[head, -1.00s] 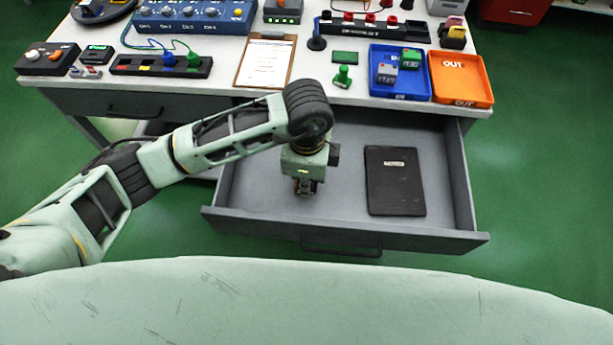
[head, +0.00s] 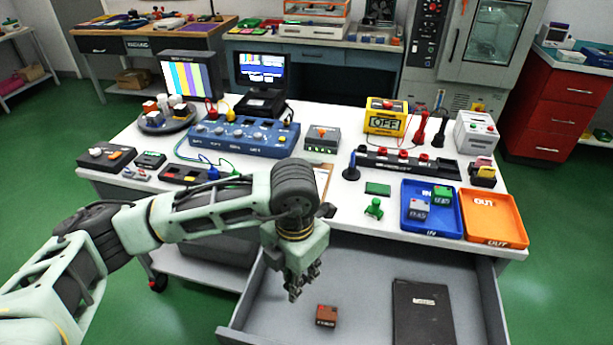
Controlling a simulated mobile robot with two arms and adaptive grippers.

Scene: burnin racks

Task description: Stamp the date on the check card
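A clipboard with a paper sheet (head: 323,181) lies at the table's front edge, mostly hidden behind my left arm. A green knobbed stamp (head: 374,208) stands to its right, in front of a flat dark-green pad (head: 377,188). A dark-blue upright-handled piece (head: 351,170) stands behind them. My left gripper (head: 303,281) points down over the open drawer (head: 262,307), its fingers apart with nothing visible between them. A small brown-red block (head: 326,316) lies in the drawer below and slightly right of it. My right gripper is out of view.
A black flat folder or tablet (head: 422,315) lies in the drawer's right part. A blue IN tray (head: 418,228) holds small grey and green blocks; an orange OUT tray (head: 494,220) beside it is empty. A blue control box (head: 243,137) and a socket strip (head: 407,163) stand behind.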

